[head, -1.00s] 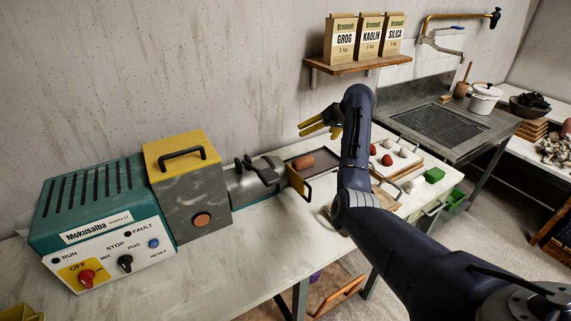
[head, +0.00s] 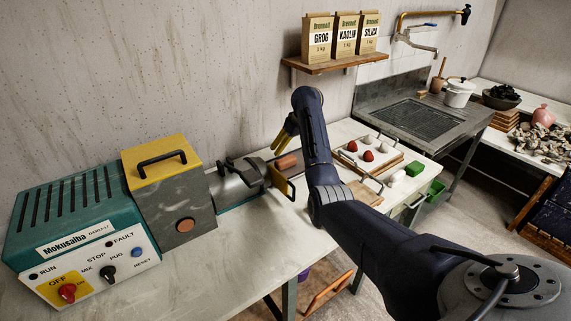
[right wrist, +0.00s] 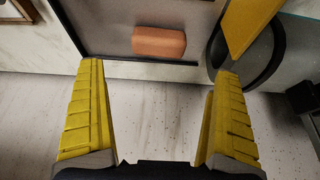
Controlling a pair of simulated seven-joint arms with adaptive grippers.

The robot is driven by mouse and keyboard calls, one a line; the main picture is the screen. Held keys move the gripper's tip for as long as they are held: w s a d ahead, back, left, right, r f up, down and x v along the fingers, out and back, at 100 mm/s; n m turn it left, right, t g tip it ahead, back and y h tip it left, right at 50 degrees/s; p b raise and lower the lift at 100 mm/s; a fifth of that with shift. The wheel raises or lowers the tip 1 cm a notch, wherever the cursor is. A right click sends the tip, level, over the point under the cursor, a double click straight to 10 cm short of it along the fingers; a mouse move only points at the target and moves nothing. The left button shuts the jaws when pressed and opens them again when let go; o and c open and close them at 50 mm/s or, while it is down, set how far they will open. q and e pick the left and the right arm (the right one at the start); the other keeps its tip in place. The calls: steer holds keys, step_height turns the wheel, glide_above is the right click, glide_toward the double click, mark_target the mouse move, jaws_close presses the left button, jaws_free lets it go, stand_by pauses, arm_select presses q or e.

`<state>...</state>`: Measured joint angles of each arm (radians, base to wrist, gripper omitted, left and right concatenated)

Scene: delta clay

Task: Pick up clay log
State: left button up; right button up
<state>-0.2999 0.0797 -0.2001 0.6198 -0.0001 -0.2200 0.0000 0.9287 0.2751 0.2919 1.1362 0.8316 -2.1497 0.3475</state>
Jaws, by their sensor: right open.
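The clay log (head: 287,162), a short reddish-brown block, lies on a dark flat tray (head: 300,152) at the outlet of the grey pug mill barrel. My right gripper (head: 282,140) is open and empty, its yellow fingers just above and behind the log. In the right wrist view the log (right wrist: 158,42) lies beyond the fingertips of the gripper (right wrist: 159,68), lined up with the gap between them and apart from both. My right arm hides part of the tray in the head view. My left gripper is not in view.
A yellow plate with a dark handle (head: 282,182) stands beside the log, close to one finger in the right wrist view (right wrist: 246,45). The pug mill (head: 180,190) is on the left. A board with red and white balls (head: 367,156) lies right of my arm.

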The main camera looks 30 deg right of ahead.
mark_target(285, 158)
steer(key=shift+x, duration=5.05)
steer(key=shift+c, duration=0.4)
steer(key=shift+r, duration=0.1)
steer(key=c, duration=1)
steer(key=shift+c, duration=1.2)
steer(key=shift+w+r, duration=0.1)
steer(key=shift+r, duration=0.1)
